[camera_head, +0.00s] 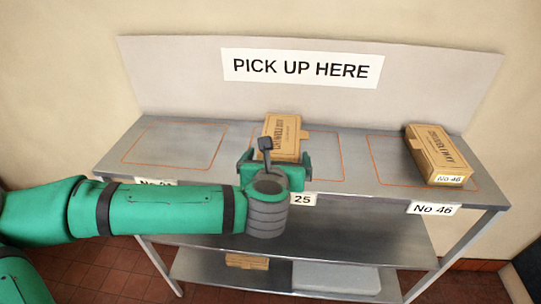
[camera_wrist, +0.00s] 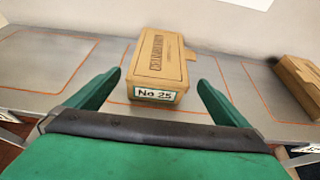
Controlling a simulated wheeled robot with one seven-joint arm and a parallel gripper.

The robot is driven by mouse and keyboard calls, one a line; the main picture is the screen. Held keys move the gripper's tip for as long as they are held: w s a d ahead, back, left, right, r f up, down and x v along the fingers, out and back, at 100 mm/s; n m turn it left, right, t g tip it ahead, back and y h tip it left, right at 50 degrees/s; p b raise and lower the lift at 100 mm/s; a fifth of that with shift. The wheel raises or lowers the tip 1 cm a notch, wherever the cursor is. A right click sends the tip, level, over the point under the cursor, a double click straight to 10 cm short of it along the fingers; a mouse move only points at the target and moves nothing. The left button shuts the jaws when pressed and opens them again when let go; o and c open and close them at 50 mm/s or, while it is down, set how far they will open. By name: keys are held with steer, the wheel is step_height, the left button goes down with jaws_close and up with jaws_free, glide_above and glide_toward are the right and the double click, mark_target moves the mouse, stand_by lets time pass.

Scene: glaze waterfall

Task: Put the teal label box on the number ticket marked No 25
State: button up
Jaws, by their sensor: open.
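A brown cardboard box (camera_head: 283,137) lies on the shelf's top in the middle orange outline. In the wrist view the same box (camera_wrist: 160,58) shows a teal-edged end label reading No 25. The number ticket (camera_head: 302,199) on the front edge below the middle outline reads 25; my arm hides the rest of it. My gripper (camera_head: 276,158) is open at the near end of the box. In the wrist view its two fingers (camera_wrist: 160,80) stand apart to the left and right of the box, with gaps to both sides. I cannot tell their height against the box.
Another box (camera_head: 436,152) marked No 46 lies in the right outline, above the ticket No 46 (camera_head: 433,208). The left outline (camera_head: 175,144) is empty. A PICK UP HERE sign (camera_head: 302,68) is on the back panel. Lower shelves hold a box (camera_head: 247,262) and a grey slab (camera_head: 335,278).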

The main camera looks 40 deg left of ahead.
steer(key=shift+s+d+r, duration=0.25)
steer(key=shift+s+d, duration=0.05)
steer(key=shift+s, duration=0.2)
